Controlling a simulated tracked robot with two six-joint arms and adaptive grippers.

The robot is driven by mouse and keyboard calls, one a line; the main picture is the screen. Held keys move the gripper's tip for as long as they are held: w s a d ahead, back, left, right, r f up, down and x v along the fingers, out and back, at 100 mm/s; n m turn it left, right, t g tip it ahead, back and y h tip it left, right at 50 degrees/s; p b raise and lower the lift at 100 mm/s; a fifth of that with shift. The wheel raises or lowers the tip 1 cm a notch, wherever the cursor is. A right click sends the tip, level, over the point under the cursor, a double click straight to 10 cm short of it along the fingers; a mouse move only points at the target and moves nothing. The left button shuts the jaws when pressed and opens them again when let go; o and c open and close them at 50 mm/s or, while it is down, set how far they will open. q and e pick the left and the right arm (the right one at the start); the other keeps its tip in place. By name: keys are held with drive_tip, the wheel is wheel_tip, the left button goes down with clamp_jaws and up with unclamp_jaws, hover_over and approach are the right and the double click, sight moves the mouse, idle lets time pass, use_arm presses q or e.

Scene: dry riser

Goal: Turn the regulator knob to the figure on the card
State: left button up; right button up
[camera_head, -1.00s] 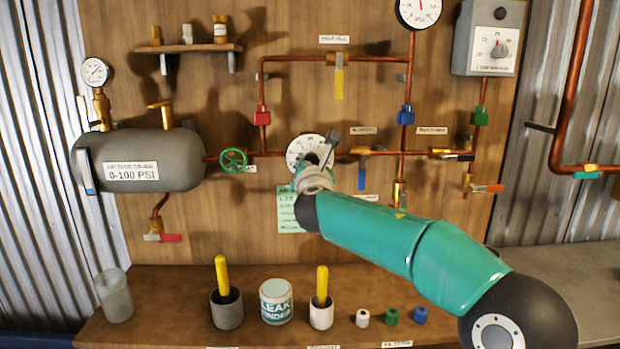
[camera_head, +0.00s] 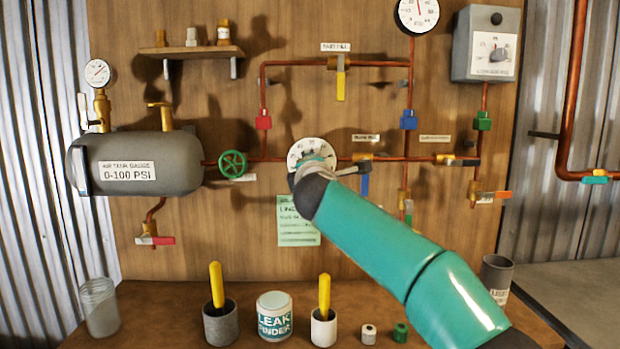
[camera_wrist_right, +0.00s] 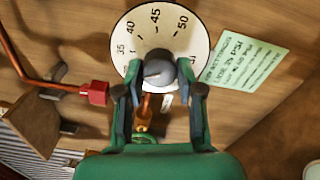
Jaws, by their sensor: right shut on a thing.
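The regulator dial (camera_wrist_right: 185,35) is a round white plate with figures 35, 40, 45 and 50 showing in the right wrist view; it also shows in the head view (camera_head: 318,146). The grey regulator knob (camera_wrist_right: 158,73) is at its middle. My right gripper (camera_wrist_right: 157,78) has its fingers on both sides of the knob, shut on it. I cannot tell which figure the knob points at. The pale green card (camera_wrist_right: 241,61) hangs beside the dial, also in the head view (camera_head: 297,222); its small print is hard to read. My left gripper is out of view.
Copper pipes with a green handwheel (camera_head: 232,164) and a blue lever (camera_head: 364,184) run close to the dial. A grey tank (camera_head: 150,165) is at the left. The bench below holds a leak finder tub (camera_head: 274,317) and cups.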

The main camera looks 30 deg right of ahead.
drive_tip(key=m+b, duration=0.1)
drive_tip(key=m, duration=0.1)
drive_tip(key=m+b, duration=0.1)
drive_tip(key=m, duration=0.1)
drive_tip(key=shift+f+m, duration=0.2)
drive_tip(key=shift+m, duration=0.1)
idle(0.5)
drive_tip(key=o, duration=1.2)
drive_tip(key=shift+c, duration=0.2)
drive_tip(key=shift+r, duration=0.1)
drive_tip(key=shift+s, duration=0.1)
drive_tip(key=v, duration=1.1)
drive_tip(key=shift+s+a, duration=0.25)
drive_tip(key=shift+a, duration=0.1)
